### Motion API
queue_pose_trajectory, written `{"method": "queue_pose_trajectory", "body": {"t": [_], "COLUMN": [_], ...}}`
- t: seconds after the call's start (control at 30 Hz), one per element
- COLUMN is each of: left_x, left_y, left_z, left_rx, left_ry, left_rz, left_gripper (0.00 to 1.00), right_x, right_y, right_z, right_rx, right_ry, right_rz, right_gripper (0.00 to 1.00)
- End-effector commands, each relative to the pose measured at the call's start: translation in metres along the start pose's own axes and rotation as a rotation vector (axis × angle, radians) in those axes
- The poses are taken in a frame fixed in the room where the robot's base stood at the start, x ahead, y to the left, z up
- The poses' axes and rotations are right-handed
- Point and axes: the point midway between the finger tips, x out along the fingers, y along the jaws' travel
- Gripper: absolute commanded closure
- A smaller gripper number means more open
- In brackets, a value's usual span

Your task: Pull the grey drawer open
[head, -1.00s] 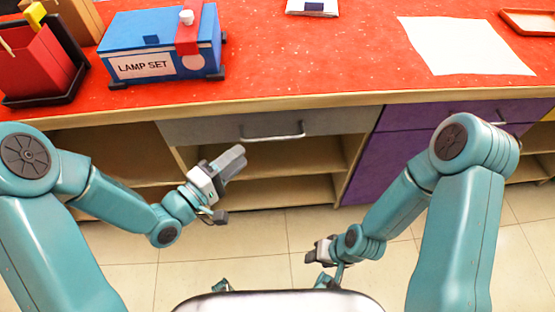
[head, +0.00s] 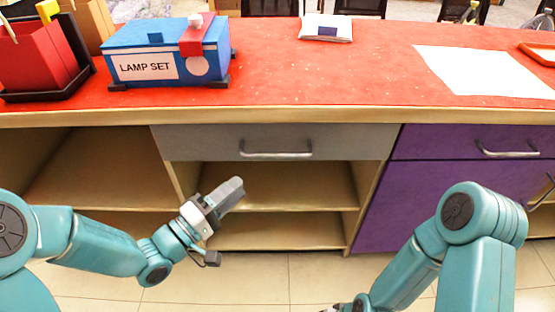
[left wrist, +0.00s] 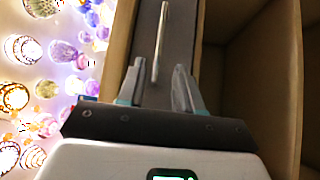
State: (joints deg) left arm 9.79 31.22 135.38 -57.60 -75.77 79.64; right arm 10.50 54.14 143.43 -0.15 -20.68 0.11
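The grey drawer (head: 200,143) sits under the red counter, its front flush with the cabinet, so it is closed. Its silver bar handle (head: 276,154) runs level across the middle. My left gripper (head: 232,190) is below and left of the handle, in front of the open shelves. In the left wrist view the drawer front (left wrist: 180,30) and handle (left wrist: 160,45) lie ahead. The left fingers (left wrist: 158,88) are open and empty, with the handle lined up with the gap between them and apart from them. My right gripper (head: 340,307) barely shows at the bottom edge.
Purple drawers (head: 450,144) with handles stand to the right. Open wooden shelves (head: 280,190) lie below the grey drawer. A blue lamp-set box (head: 160,65), a red bin (head: 40,60) and white paper (head: 485,72) are on the counter.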

Motion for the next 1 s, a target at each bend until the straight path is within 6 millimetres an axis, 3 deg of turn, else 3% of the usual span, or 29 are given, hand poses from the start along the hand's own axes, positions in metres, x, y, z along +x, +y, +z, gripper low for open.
{"method": "queue_pose_trajectory", "body": {"t": [0.3,0.5,0.7,1.0], "left_x": [0.077,0.115,0.133,0.135], "left_y": [-0.002,-0.001,0.000,0.000], "left_z": [0.004,0.005,0.004,0.004], "left_rx": [0.002,0.001,0.000,0.000], "left_ry": [-0.003,0.000,0.001,0.002], "left_rz": [0.001,0.001,-0.001,-0.002], "left_gripper": [0.65,0.65,0.65,0.65], "right_x": [0.012,0.017,0.018,0.018], "right_y": [0.006,0.009,0.010,0.010], "right_z": [-0.003,-0.005,-0.006,-0.006], "right_rx": [0.009,0.013,0.015,0.015], "right_ry": [0.008,0.012,0.014,0.014], "right_rz": [0.001,0.001,0.002,0.002], "right_gripper": [0.53,0.53,0.53,0.53]}}
